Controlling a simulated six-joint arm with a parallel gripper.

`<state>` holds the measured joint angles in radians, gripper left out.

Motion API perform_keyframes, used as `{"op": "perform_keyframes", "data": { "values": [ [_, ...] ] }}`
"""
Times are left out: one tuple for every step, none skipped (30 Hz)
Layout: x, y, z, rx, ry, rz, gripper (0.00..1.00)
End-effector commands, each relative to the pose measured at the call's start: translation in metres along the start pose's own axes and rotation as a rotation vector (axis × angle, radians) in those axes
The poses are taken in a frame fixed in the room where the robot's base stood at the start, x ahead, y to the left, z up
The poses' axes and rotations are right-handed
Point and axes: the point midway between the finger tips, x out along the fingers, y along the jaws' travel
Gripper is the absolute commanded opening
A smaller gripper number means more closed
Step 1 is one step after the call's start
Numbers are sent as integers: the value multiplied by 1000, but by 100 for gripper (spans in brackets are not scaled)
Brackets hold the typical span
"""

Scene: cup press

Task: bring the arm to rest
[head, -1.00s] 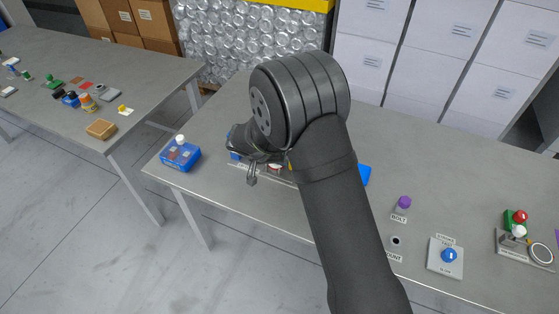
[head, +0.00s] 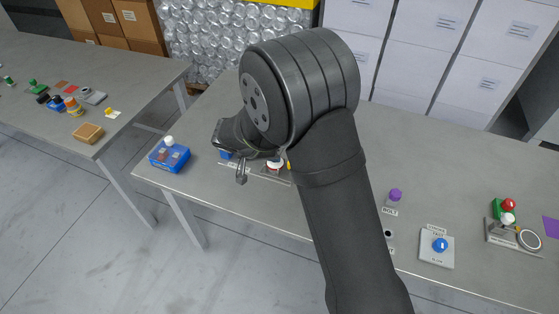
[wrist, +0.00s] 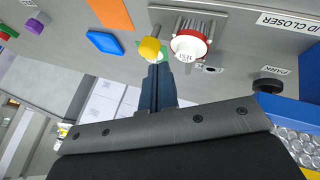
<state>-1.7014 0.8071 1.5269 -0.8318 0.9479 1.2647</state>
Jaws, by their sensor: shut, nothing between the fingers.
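My gripper (head: 241,178) hangs at the left of the bent arm in the head view, over the front part of the table (head: 205,205). Its fingers (wrist: 158,72) are together and empty in the wrist view. Just beyond the fingertips are a yellow knob (wrist: 149,47) and, to its right, a white round cap with a red rim (wrist: 188,44) and lettering. I cannot tell whether the fingers touch the yellow knob. A black knob (wrist: 267,86) by a PARK label (wrist: 281,70) stands farther right. My arm hides the table's middle in the head view.
A blue box with a white knob (head: 168,155) sits at the table's left end. A purple knob (head: 395,195), a blue button panel (head: 438,247) and a red-and-green fixture (head: 505,212) stand on the right. A second table (head: 125,75) is at left, with a floor gap between.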

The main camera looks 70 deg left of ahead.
Motion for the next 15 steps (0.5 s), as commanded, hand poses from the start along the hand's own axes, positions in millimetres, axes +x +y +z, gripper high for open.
{"op": "perform_keyframes", "data": {
  "values": [
    [-12,-1,-1,0,4,-3,0],
    [-17,-1,-1,-1,4,-4,0],
    [-23,-2,-1,-1,4,-5,0],
    [-28,-2,-1,-1,4,-5,0],
    [-32,-2,-1,-1,4,-5,0],
    [-36,-2,-1,-1,5,-6,0],
    [-39,-2,-1,-1,5,-6,0],
    [-41,-2,-1,-1,5,-6,0],
    [-44,-2,-1,-1,4,-5,0],
    [-45,-2,-1,-1,4,-5,0],
    [-46,-2,-1,0,4,-5,0],
    [-47,-2,-1,0,4,-5,0],
    [-47,-2,-1,0,4,-5,0],
    [-47,-2,-1,0,4,-5,0],
    [-47,-2,-1,0,4,-6,0]
  ]
}}
